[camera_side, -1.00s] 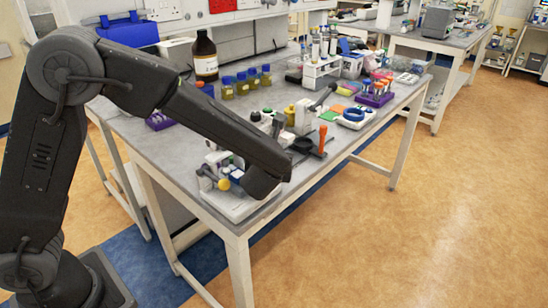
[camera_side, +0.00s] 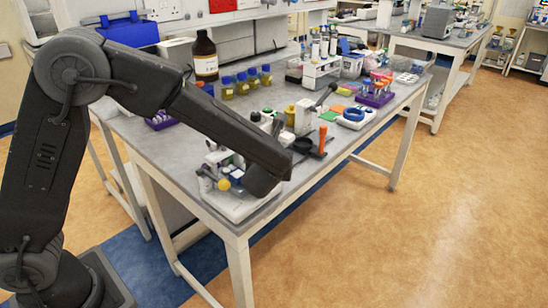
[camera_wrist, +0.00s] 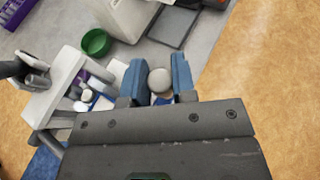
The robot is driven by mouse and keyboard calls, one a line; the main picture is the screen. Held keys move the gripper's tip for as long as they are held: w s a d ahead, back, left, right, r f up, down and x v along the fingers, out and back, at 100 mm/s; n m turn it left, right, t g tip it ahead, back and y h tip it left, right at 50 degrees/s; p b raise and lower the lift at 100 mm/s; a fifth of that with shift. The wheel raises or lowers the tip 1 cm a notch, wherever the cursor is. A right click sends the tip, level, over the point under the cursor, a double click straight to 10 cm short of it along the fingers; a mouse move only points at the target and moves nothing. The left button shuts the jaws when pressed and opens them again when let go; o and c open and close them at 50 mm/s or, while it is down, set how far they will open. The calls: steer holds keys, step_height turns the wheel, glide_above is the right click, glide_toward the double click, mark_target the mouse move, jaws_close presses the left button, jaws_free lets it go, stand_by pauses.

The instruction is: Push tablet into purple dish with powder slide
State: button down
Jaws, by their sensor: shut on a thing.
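In the wrist view my gripper (camera_wrist: 159,84) has two blue fingers, shut on a pale round-topped knob (camera_wrist: 159,78); whether it belongs to the powder slide I cannot tell. In the side view the end of my arm is over the near end of the bench and hides the fingers. Left of the fingers in the wrist view is a white frame-like device (camera_wrist: 62,85) with small white round parts (camera_wrist: 83,107). I cannot single out the tablet or a purple dish. A purple slotted thing (camera_wrist: 14,10) is cut off at the top left corner.
A green round cup (camera_wrist: 96,42) and a grey flat plate (camera_wrist: 172,26) lie beyond the fingers. In the side view an orange-handled tool (camera_side: 322,139), amber bottles (camera_side: 242,84) and a purple rack (camera_side: 376,98) stand farther along the bench. Floor is open to the right.

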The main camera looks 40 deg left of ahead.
steer(key=shift+a, duration=2.55)
steer(key=c, duration=1)
jaws_free()
steer(key=shift+o, duration=0.3)
steer(key=shift+d, duration=0.1)
steer(key=v, duration=1.3)
steer(key=shift+s+d, duration=0.2)
steer(key=shift+s, duration=0.1)
steer(key=shift+r, duration=0.15)
